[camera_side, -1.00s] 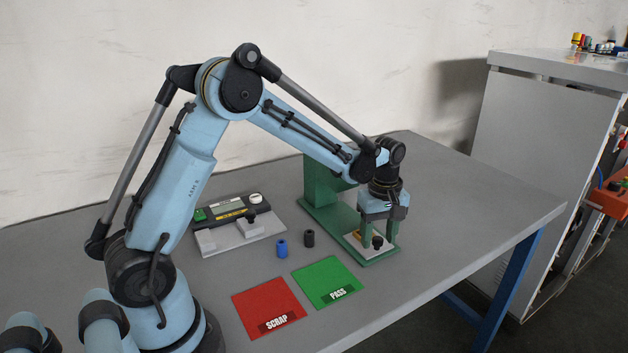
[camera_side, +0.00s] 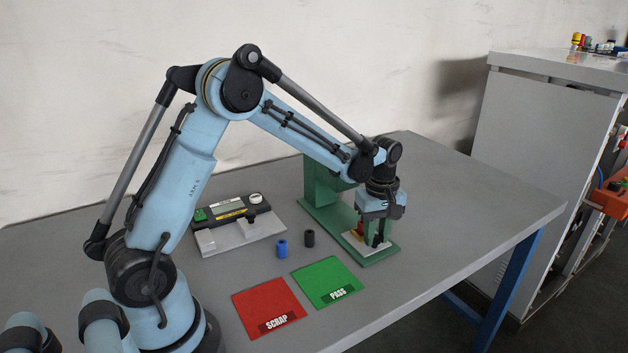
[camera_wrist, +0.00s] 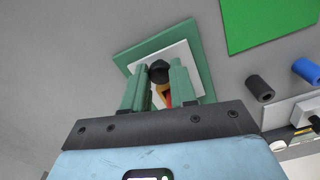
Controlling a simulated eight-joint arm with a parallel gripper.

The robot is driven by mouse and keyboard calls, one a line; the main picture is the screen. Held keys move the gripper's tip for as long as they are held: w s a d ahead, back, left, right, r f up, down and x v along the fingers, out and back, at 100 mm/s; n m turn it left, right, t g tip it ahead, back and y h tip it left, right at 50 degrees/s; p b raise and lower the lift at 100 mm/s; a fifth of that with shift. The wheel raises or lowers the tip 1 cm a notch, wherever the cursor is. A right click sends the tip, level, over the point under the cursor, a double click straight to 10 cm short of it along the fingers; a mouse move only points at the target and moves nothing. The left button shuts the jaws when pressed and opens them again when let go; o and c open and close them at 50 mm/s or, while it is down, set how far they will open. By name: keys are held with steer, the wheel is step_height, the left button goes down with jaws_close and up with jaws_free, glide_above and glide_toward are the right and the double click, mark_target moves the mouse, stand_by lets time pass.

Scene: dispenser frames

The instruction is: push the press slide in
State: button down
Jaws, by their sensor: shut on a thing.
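The green press (camera_side: 325,205) stands on the right part of the table. Its pale slide plate (camera_side: 366,248) lies on the green base and also shows in the wrist view (camera_wrist: 187,50). My gripper (camera_side: 378,236) points down at the front of the press. Its green fingers are shut on the slide's black knob, which sits between the fingertips in the wrist view (camera_wrist: 158,71). A small yellow and red part (camera_side: 358,231) shows just behind the fingers, partly hidden by them.
A blue cylinder (camera_side: 281,249) and a black cylinder (camera_side: 309,238) stand left of the press. A green PASS mat (camera_side: 325,278) and red SCRAP mat (camera_side: 262,302) lie in front. A device with a display (camera_side: 230,210) sits behind. The table's right end is clear.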

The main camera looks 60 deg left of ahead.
steer(key=a, duration=0.2)
steer(key=shift+a, duration=0.35)
steer(key=c, duration=0.9)
jaws_free()
step_height(320, 180, up, 12)
